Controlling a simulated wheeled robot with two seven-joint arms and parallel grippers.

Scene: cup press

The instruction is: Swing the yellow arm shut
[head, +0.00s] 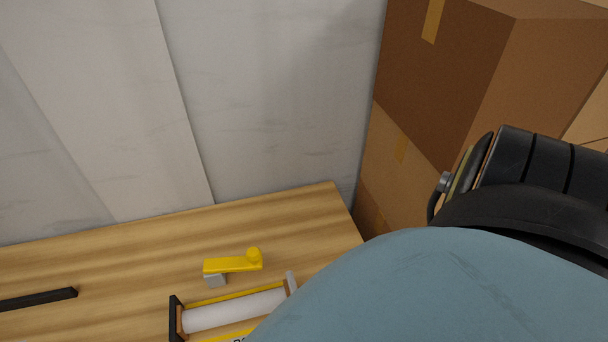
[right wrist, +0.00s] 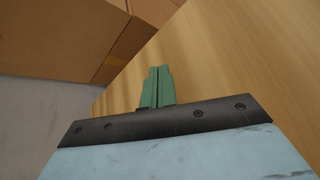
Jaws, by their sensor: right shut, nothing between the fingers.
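The yellow arm (head: 232,265) lies in the lower middle of the head view, with a round knob at its right end and a small grey block (head: 215,281) under its left end. Just below it is a yellow-edged frame (head: 207,300) with a dark left end and a white cylinder (head: 232,310) in it. The frame's right side is partly hidden by my right arm. My right gripper shows in the right wrist view as two green fingers (right wrist: 158,86), shut together with nothing between them, over bare wood. It is hidden in the head view. My left gripper is out of view.
The wooden table (head: 130,255) has bare room around the yellow arm. A dark bar (head: 38,299) lies at the left. A pale wall (head: 280,100) stands behind, and stacked cardboard boxes (head: 450,75) rise at the right, past the table's edge.

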